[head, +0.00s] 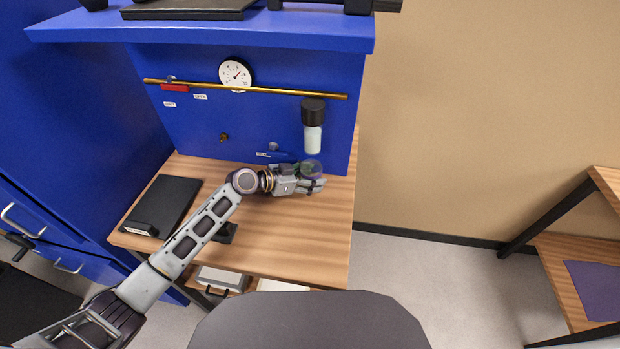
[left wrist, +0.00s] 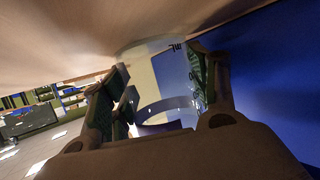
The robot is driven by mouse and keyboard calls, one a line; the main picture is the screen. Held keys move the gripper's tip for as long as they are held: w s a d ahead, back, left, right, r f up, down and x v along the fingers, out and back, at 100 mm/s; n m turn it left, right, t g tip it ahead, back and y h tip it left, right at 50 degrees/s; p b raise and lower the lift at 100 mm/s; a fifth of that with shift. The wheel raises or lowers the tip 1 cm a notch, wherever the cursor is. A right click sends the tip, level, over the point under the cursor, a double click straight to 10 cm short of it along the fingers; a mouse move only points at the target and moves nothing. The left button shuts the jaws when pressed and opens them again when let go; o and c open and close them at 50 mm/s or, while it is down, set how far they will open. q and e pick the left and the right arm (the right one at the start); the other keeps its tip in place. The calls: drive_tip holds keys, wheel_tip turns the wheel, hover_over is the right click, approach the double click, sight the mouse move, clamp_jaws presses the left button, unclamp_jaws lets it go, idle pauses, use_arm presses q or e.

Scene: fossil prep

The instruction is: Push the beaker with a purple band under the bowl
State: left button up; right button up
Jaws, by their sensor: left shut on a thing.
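The clear beaker (head: 312,167) stands on the wooden bench near its right edge, close to the blue back panel. My left gripper (head: 310,184) is shut on it from the left and front. The left wrist view shows the clear beaker wall (left wrist: 160,75) with dark markings between my left gripper's fingers (left wrist: 160,98), and a purple band (left wrist: 158,129). A pale translucent bowl (head: 313,138) hangs under a black cap on the blue panel, just above the beaker in the head view. The depth between them is hard to judge. My right gripper is not in view.
A brass rail (head: 245,89) crosses the panel beside a white gauge (head: 235,74). A black case (head: 162,205) lies on the bench's left side, and a small dark object (head: 225,233) lies behind my left forearm. The bench front right (head: 315,240) is clear.

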use_arm(q)
drive_tip(key=o, duration=0.7)
drive_tip(key=shift+d, duration=0.1)
drive_tip(key=o, duration=0.4)
drive_tip(key=shift+v, duration=6.05)
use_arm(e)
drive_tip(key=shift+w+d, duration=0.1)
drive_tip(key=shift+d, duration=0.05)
use_arm(q)
drive_tip(key=shift+r, duration=0.15)
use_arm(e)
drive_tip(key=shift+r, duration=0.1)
